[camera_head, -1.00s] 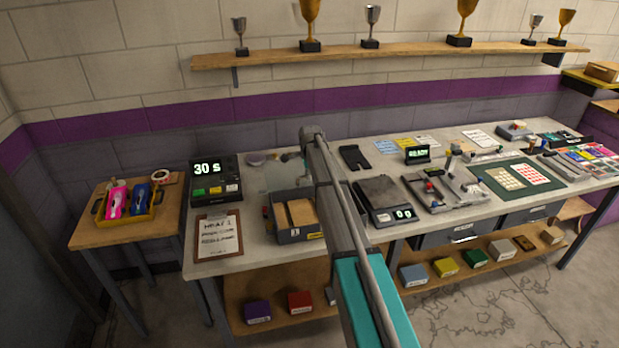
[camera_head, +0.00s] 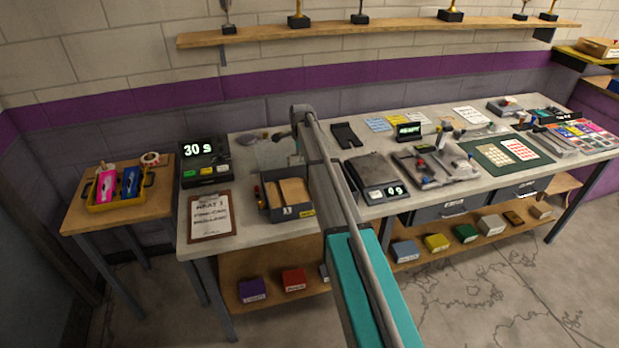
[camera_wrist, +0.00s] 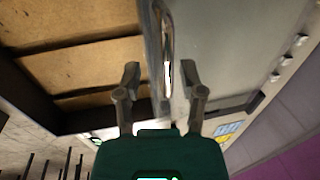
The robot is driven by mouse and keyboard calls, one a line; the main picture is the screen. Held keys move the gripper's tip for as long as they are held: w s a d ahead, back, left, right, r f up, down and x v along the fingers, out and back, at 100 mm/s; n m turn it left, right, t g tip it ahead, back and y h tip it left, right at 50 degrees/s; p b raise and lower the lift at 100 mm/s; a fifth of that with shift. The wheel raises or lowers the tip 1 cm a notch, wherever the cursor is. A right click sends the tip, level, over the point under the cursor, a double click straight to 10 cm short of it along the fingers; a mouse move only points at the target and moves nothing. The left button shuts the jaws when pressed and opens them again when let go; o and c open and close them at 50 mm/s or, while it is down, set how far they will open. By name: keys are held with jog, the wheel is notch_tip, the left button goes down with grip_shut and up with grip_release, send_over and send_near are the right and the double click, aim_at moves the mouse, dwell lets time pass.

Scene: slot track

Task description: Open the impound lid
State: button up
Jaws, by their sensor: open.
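The impound box (camera_head: 290,213) is a dark grey bin with brown board inside, on the left half of the bench. A pale, see-through panel, seemingly its lid (camera_head: 282,157), stands raised behind it. In the wrist view the lid is a grey sheet (camera_wrist: 215,50) right of the brown compartments (camera_wrist: 85,65), with a shiny metal handle (camera_wrist: 168,45) along its edge. My gripper (camera_wrist: 160,78) is open, its fingers on either side of the handle line. Contact with the handle cannot be told. In the head view my arm hides part of the box's right side.
A timer (camera_head: 205,165) and a clipboard (camera_head: 212,215) lie left of the box. A scale (camera_head: 377,175) stands to its right, beyond my arm. A trophy shelf (camera_head: 370,36) runs along the wall above.

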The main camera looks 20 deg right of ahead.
jog(key=s, duration=2)
notch_tip(320, 180, up, 14)
jog(key=s+p, duration=0.2)
jog(key=p, duration=1.2)
jog(key=s+a+f+n+b, duration=0.3)
jog(key=s+f+n+b, duration=0.2)
jog(key=s+f+b, duration=0.1)
jog(key=shift+f+n+g, duration=0.3)
jog(key=shift+f, duration=0.05)
jog(key=shift+s+a, duration=0.1)
jog(key=shift+s, duration=0.05)
jog(key=s+a+f+n+g+b, duration=0.1)
jog(key=s+a+f+n+b, duration=0.2)
jog(key=s+n, duration=0.9)
jog(key=shift+s+a+g, duration=0.3)
jog(key=shift+s+a, duration=0.5)
jog(key=shift+a, duration=0.2)
